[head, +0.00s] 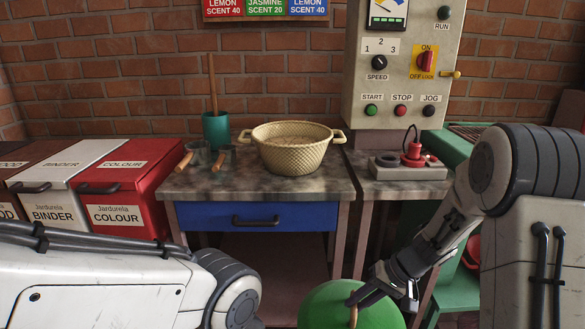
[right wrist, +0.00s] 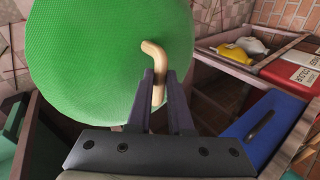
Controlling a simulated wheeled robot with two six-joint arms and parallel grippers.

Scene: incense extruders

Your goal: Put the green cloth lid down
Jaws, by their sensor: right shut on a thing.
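The green cloth lid (head: 325,306) is a round green disc at the bottom of the head view, in front of the counter. It fills the upper middle of the right wrist view (right wrist: 95,50), where its woven surface shows. A tan bent handle (right wrist: 158,68) stands out from it. My right gripper (head: 355,298) is shut on this handle and holds the lid; its two dark fingers (right wrist: 160,95) sit on either side of the handle. The lid's lower edge is cut off in the head view. My left arm comes in from the left, but its gripper is out of view.
A woven basket pot (head: 292,155) stands on the stone counter (head: 330,190), beside small cups and a teal holder (head: 216,130). A blue drawer (head: 257,215) is below. Red (head: 125,195) and white bins stand left. A control panel (head: 403,65) and red plug (head: 412,153) are right.

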